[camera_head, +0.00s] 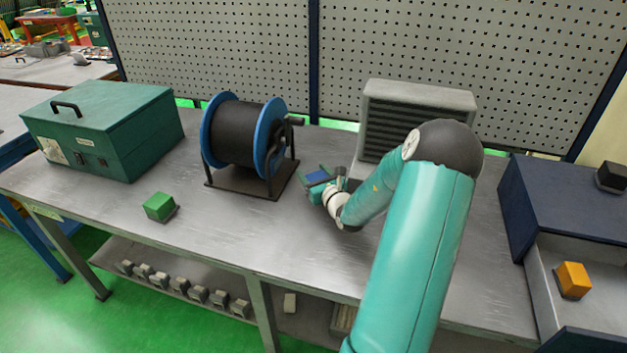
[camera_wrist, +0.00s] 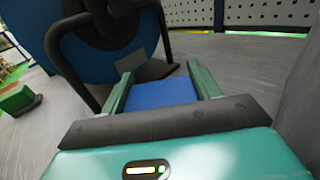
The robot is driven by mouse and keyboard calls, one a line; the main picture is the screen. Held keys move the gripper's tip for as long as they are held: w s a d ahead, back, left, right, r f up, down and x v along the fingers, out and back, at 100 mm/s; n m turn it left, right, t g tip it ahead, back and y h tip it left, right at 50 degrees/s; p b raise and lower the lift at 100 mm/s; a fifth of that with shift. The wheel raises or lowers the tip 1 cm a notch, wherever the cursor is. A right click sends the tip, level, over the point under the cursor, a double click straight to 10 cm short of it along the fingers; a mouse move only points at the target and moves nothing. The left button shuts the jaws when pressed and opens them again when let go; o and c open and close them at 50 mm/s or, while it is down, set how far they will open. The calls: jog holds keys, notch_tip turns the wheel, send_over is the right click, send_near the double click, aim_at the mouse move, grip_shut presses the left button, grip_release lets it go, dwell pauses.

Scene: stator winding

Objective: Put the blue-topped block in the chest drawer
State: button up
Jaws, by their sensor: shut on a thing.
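The blue-topped block (camera_head: 316,177) is between the fingers of my gripper (camera_head: 317,180), near the middle of the workbench. In the wrist view its blue top (camera_wrist: 161,94) shows between the two green fingers (camera_wrist: 163,85). My gripper is shut on it, just right of the cable reel. I cannot tell whether the block touches the bench. The chest (camera_head: 570,205) is dark blue and stands at the right. Its drawer (camera_head: 560,262) is pulled out at the front, with an orange-topped block (camera_head: 573,280) in it.
A cable reel (camera_head: 240,135) with blue flanges stands close left of my gripper. A grey louvred box (camera_head: 418,97) is behind my arm. A green-topped block (camera_head: 159,206) and a green toolbox (camera_head: 105,130) are at the left. A dark block (camera_head: 611,177) sits on the chest.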

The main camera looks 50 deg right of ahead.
jog(key=shift+f, duration=1.05)
jog(key=shift+f, duration=0.15)
jog(key=o, duration=0.9)
